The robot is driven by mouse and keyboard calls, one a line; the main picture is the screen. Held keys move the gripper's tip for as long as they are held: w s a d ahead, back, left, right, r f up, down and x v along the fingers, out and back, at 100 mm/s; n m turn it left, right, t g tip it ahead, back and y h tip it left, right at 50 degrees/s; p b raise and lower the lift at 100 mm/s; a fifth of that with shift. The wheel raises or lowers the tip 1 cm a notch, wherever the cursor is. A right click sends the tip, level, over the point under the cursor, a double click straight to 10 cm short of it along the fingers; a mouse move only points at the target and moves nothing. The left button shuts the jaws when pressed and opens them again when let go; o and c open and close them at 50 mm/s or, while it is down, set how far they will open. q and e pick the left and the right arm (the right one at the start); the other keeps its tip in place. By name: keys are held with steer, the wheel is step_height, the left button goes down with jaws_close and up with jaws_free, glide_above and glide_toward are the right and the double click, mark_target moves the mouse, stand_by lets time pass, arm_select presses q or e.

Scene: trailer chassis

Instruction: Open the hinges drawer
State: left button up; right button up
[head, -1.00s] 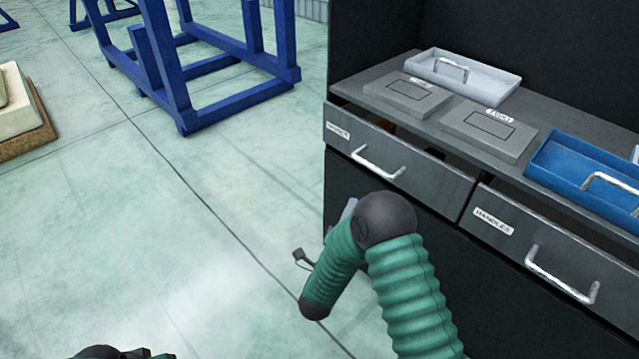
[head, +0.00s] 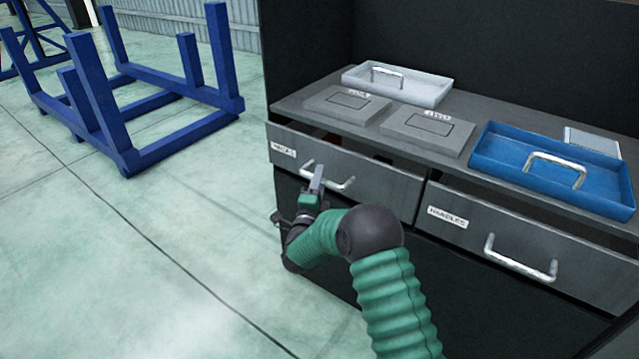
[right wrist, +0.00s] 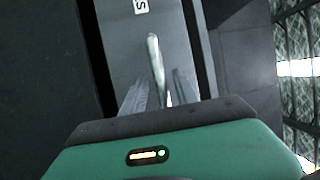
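The hinges drawer (head: 375,180) is the left of two grey drawers under the worktop; its small white label is hard to read in the head view. A dark gap shows above its front. Its silver handle (head: 338,184) is a horizontal bar. My right gripper (head: 318,178) is at the left part of this handle. In the right wrist view, the two fingers of my right gripper (right wrist: 160,92) are apart, with the handle (right wrist: 155,60) between them in the picture; contact cannot be told. The drawer front (right wrist: 125,45) shows behind. My left gripper is out of view.
The handles drawer (head: 470,225) is to the right, with its own handle (head: 520,258). On the worktop (head: 290,103) are a white tray (head: 425,92), a blue tray (head: 500,150) and two grey plates. A blue frame (head: 125,150) stands on the floor at left.

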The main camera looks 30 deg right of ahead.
jaws_close()
steer(key=shift+f, duration=0.15)
stand_by(1.3)
